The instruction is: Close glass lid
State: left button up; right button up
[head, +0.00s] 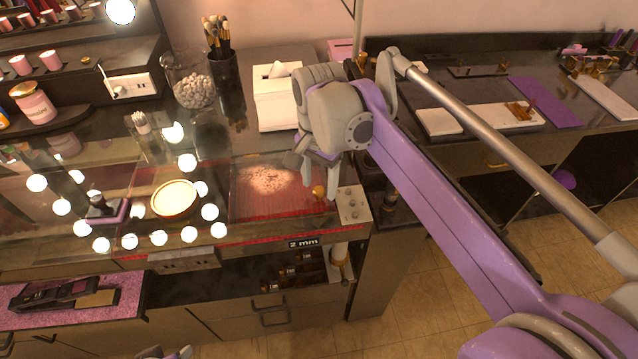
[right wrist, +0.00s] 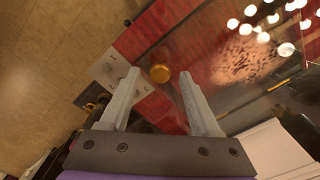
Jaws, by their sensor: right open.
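The glass lid (head: 250,206) is a clear pane over a red-lined compartment in the counter, near the middle of the head view. It looks nearly flat; I cannot tell if it is fully shut. A round gold knob (head: 319,192) sits near its right end, and it also shows in the right wrist view (right wrist: 160,74). My right gripper (head: 316,178) is open and empty close above the knob. In the right wrist view the knob appears between the fingertips (right wrist: 159,80); contact is not clear. My left gripper (head: 165,353) barely shows at the bottom edge.
A white tissue box (head: 276,100) and a glass jar (head: 192,85) stand behind.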

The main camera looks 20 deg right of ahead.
jog(key=shift+f, duration=0.35)
grip_shut()
dwell(1.2)
